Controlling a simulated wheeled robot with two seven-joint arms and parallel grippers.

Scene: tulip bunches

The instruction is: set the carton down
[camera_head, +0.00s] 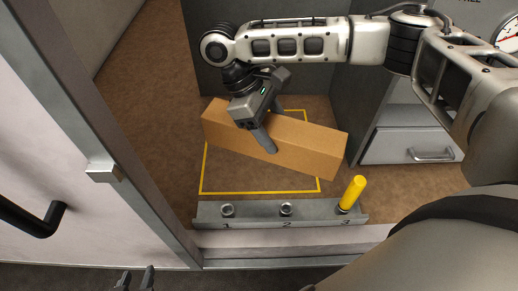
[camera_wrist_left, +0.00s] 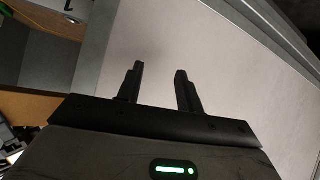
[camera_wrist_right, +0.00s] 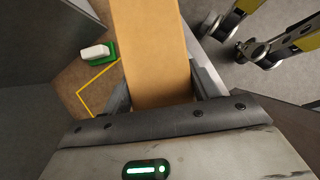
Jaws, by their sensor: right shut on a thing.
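The carton (camera_head: 305,147) is a long plain brown box. My right gripper (camera_head: 269,126) is shut across it, left of its middle in the head view. The carton also shows between the fingers in the right wrist view (camera_wrist_right: 155,50). It lies over a yellow outlined area (camera_head: 262,191) on the brown surface, turned askew to the outline, its right end reaching past the outline's right side. I cannot tell whether its underside touches the surface. My left gripper (camera_head: 135,280) is low at the front, away from the carton. Its fingers stand apart and empty in the left wrist view (camera_wrist_left: 158,88).
A grey rail (camera_head: 255,213) marked 1, 2, 3 runs along the front edge, with a yellow peg (camera_head: 352,193) upright at 3. A grey drawer (camera_head: 408,146) is at right. A door with a black handle (camera_head: 30,218) is at left. A green-and-white item (camera_wrist_right: 97,54) lies near the outline.

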